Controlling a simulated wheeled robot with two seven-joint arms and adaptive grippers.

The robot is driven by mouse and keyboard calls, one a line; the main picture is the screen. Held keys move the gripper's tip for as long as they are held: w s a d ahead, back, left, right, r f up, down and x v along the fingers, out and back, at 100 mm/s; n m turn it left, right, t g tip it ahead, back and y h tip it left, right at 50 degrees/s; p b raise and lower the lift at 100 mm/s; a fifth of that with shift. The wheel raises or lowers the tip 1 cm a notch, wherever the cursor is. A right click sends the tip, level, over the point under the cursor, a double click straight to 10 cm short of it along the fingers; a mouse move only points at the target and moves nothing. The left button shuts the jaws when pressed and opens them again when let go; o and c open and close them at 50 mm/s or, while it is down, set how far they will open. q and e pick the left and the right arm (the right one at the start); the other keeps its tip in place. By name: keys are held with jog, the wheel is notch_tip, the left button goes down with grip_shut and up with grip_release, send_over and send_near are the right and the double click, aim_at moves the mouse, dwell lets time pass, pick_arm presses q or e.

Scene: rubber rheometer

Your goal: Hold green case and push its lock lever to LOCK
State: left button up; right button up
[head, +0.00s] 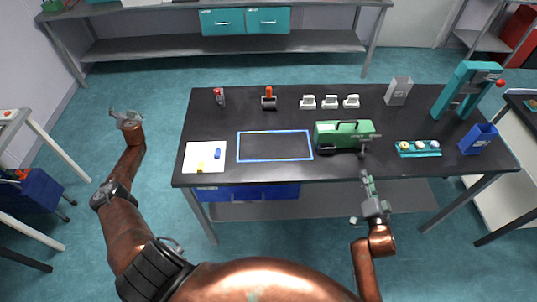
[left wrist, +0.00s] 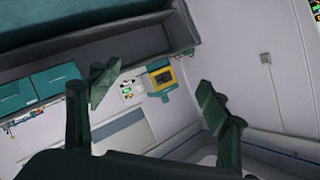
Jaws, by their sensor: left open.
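The green case (head: 343,135) with a dark top handle stands on the black table, right of the blue-outlined rectangle. A small grey part, possibly the lock lever (head: 362,151), shows at its front right; its setting is too small to read. My right gripper (head: 367,178) is at the table's front edge, just below the case's right end and apart from it; its finger opening is unclear. My left gripper (head: 126,113) is raised left of the table, far from the case. Its fingers are spread and empty in the left wrist view (left wrist: 158,97).
Right of the case lies a teal tray (head: 418,149) with several small round pieces, then a blue bin (head: 478,138) and a teal press (head: 466,92). Three white items (head: 330,102) stand behind the case. The blue-outlined rectangle (head: 275,146) is empty.

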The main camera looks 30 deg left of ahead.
pick_arm(q)
notch_tip(320, 180, up, 7)
jog(key=w+a, duration=0.1)
jog(key=a, duration=0.1)
jog(key=w+d+r+t, duration=0.3)
jog(key=w+d+t, duration=0.2)
jog(key=w+d, duration=1.8)
jog(key=w+d+r+t, duration=0.1)
jog(key=w+d+r, duration=0.2)
jog(key=d+r, duration=0.3)
jog(key=w+d+r+t, duration=0.2)
jog(key=w+d+r, duration=0.2)
jog(key=d, duration=0.5)
jog(key=w+d+r+t, duration=0.1)
jog(key=w+d+r, duration=0.25)
jog(key=d, duration=0.35)
jog(key=n+g+h, duration=0.1)
jog(key=g+h, duration=0.2)
jog(key=h, duration=0.3)
send_near(327, 152)
jog(key=shift+w+a+f, duration=0.25)
jog(key=shift+w+f, duration=0.05)
jog(key=shift+w, duration=0.35)
jog(key=shift+x, duration=3.8)
